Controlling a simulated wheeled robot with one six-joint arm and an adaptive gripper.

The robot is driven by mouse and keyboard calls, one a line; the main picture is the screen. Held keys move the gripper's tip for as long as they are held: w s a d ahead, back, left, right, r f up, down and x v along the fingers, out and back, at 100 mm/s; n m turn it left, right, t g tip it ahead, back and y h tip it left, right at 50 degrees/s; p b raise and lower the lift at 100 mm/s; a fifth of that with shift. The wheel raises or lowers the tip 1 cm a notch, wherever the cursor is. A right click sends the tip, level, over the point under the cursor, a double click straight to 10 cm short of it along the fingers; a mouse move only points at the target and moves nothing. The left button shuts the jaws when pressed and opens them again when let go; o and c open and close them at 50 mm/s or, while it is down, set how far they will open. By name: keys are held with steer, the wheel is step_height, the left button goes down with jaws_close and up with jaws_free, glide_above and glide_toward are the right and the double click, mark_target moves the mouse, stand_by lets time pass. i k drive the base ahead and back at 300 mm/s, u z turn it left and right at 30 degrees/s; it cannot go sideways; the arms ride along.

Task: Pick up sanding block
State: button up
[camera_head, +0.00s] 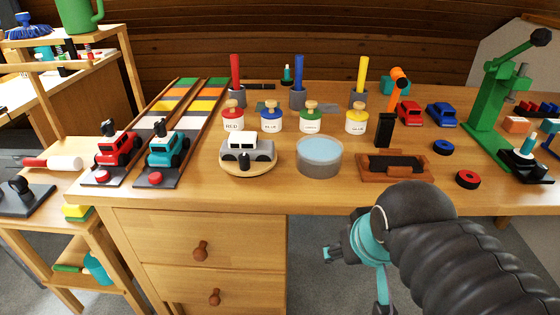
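No block is clearly marked as the sanding block. A small peach-orange block (515,124) lies at the right of the workbench, beyond the green press. A yellow block with a dark green base (77,212) lies on the low side stand at the left. A black upright block (384,130) stands behind a brown wooden fixture. I cannot tell which is the sanding block. My gripper (330,254) is in front of the bench, below its top edge, apart from all these blocks. Its fingers point left and look small and partly hidden, so their opening is unclear.
The workbench (240,196) holds toy cars, paint jars, a round grey tub (319,158), the brown fixture (395,170) and a green press (492,105). Two striped ramps (190,120) stand at the left. Drawers (200,235) are below. Grey floor shows around my arm.

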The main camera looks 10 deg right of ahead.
mark_target(516, 125)
steer(key=z, duration=1.5)
steer(key=k, duration=0.5)
steer(key=z, duration=1.35)
steer(key=i, duration=1.25)
steer(key=u, duration=1.1)
